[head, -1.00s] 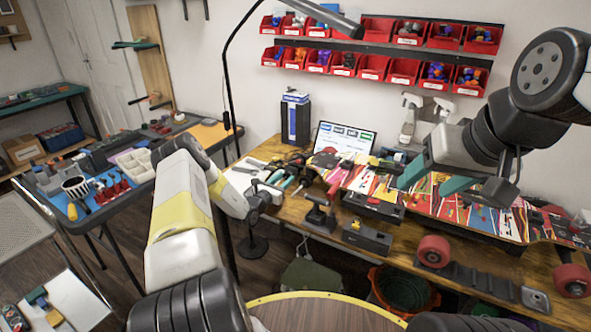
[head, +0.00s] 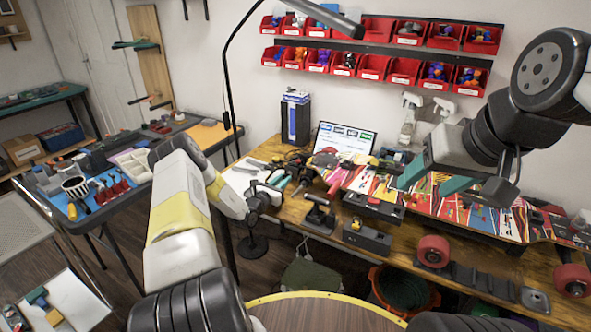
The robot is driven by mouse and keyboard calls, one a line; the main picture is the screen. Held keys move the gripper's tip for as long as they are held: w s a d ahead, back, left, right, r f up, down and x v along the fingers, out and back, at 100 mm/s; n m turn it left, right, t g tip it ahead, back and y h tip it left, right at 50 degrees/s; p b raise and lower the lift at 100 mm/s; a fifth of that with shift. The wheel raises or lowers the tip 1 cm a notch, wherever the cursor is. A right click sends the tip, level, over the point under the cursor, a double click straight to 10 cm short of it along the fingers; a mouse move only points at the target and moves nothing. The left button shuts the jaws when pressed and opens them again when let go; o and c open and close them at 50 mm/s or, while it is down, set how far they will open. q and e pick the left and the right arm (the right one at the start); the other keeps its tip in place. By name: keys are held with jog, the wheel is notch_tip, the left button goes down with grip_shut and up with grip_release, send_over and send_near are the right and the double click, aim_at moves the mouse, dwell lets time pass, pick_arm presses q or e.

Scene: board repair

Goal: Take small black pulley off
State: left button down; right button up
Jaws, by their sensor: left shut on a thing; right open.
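My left gripper (head: 262,197) is at the left front of the wooden workbench (head: 292,212), small and partly hidden by its own wrist. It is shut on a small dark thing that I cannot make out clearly. My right gripper (head: 432,181) has green fingers set apart, open and empty, above the colourful skateboard deck (head: 480,212). I cannot pick out the small black pulley for certain. Red wheels (head: 433,251) sit at the bench's front edge, with a second red wheel (head: 573,281) further right.
A dark clamp-like tool (head: 320,214) and a grey-black block (head: 367,238) stand near the bench front. A lamp's thin arm (head: 228,85) rises behind my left arm. Red bins (head: 373,67) line the wall. A side table (head: 100,205) holds tools at left.

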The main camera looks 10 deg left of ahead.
pick_arm(q)
jog(key=shift+v, duration=1.4)
jog(key=s+a+r, duration=0.2)
jog(key=s+r, duration=0.3)
jog(key=r, duration=0.2)
jog(key=shift+s, duration=0.3)
